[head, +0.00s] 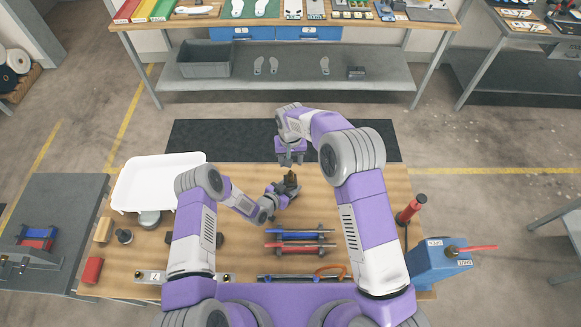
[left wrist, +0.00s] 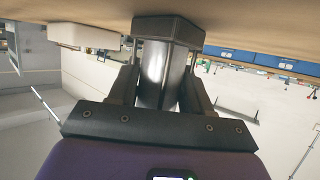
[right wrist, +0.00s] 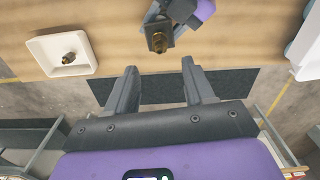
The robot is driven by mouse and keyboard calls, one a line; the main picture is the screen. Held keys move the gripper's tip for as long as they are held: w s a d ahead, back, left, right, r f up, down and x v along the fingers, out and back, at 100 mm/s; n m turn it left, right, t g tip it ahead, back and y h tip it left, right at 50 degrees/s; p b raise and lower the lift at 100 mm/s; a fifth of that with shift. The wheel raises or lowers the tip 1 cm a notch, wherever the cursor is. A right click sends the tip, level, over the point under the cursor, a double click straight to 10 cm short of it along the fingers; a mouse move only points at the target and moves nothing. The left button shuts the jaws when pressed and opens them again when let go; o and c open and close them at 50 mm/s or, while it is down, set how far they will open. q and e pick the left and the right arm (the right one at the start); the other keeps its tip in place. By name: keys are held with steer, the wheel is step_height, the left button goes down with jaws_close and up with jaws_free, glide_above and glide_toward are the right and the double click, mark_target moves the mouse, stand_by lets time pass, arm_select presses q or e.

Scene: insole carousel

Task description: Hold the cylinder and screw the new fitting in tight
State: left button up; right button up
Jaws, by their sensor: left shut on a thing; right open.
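My left gripper (head: 281,191) is shut on the cylinder (left wrist: 158,75), which has a bright metal body and a dark block-like end. In the head view the cylinder (head: 291,182) is held above the middle of the workbench. A brass fitting (right wrist: 159,42) sits at the dark end in the right wrist view; I cannot tell how tight it is. Another brass fitting (right wrist: 69,58) lies in a small white tray (right wrist: 38,50). My right gripper (head: 291,160) is open and empty, just beyond the cylinder in the head view, with its fingers (right wrist: 159,84) apart from the fitting.
A large white tray (head: 135,180) stands at the bench's left. Red and blue bars (head: 300,246) lie in front. A red-handled tool (head: 411,209) and a blue box (head: 432,268) are at the right. My right arm hides part of the bench.

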mark_target(291, 171)
steer(key=shift+r, duration=2.3)
steer(key=shift+c, duration=0.2)
steer(key=shift+s+f+m, duration=0.15)
steer(key=shift+f+m, duration=0.65)
steer(key=shift+f, duration=0.4)
steer(key=shift+s+f+m, duration=0.15)
steer(key=shift+f+m, duration=0.65)
steer(key=shift+f, duration=0.35)
steer(key=shift+c, duration=0.2)
steer(key=shift+f, duration=3.65)
